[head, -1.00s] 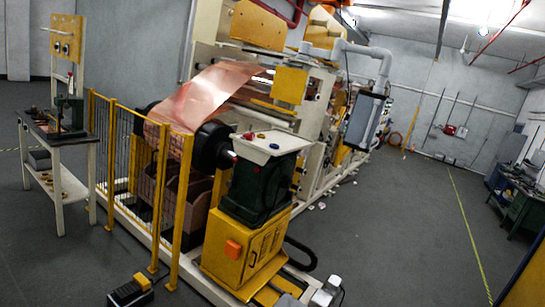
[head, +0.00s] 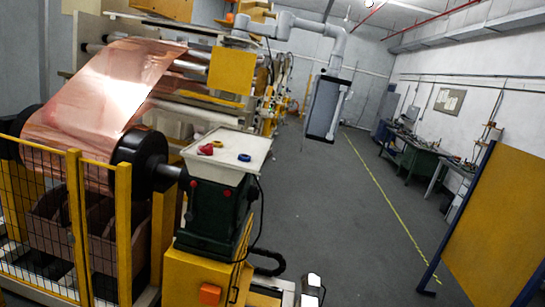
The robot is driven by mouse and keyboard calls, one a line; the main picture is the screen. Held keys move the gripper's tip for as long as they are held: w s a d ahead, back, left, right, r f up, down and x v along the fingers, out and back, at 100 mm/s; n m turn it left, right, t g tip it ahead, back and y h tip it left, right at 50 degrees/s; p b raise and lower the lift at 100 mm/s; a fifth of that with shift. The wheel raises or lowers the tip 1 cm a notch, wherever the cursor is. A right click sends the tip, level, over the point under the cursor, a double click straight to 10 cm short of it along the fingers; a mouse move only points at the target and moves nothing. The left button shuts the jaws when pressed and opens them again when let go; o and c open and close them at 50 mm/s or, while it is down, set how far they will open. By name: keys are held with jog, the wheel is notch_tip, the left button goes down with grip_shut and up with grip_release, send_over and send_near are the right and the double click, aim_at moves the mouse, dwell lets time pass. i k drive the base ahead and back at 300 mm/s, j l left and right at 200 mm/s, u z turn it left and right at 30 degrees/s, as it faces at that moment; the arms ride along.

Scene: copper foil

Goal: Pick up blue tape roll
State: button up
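The blue tape roll (head: 244,158) is a small ring lying flat near the right side of a white tray (head: 222,168). The tray sits on top of a dark green machine housing (head: 215,215). A red object (head: 207,148), which looks like one or two small rolls, lies to the left of the blue roll on the same tray, apart from it. I cannot make out my gripper in the view, and nothing visible touches the blue roll.
A copper foil sheet (head: 100,85) runs onto a black roller (head: 145,160) left of the tray. A yellow mesh fence (head: 70,215) stands front left. A yellow panel (head: 500,225) stands at right. Open grey floor (head: 345,230) lies between the machine and the panel.

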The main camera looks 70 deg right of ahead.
aim_at(244, 158)
jog(key=i+l+z, duration=0.2)
jog(key=i+z, duration=0.25)
jog(key=i+l+z, duration=0.1)
jog(key=i+z, duration=0.75)
jog(key=i+j+z, duration=0.2)
jog(key=z, duration=0.25)
jog(key=i+l+z, duration=0.15)
jog(key=i, duration=0.4)
jog(key=i+l+z, duration=0.1)
jog(key=i+l, duration=0.15)
jog(key=i, duration=0.3)
jog(key=i+l+u, duration=0.3)
jog(key=i+l, duration=0.25)
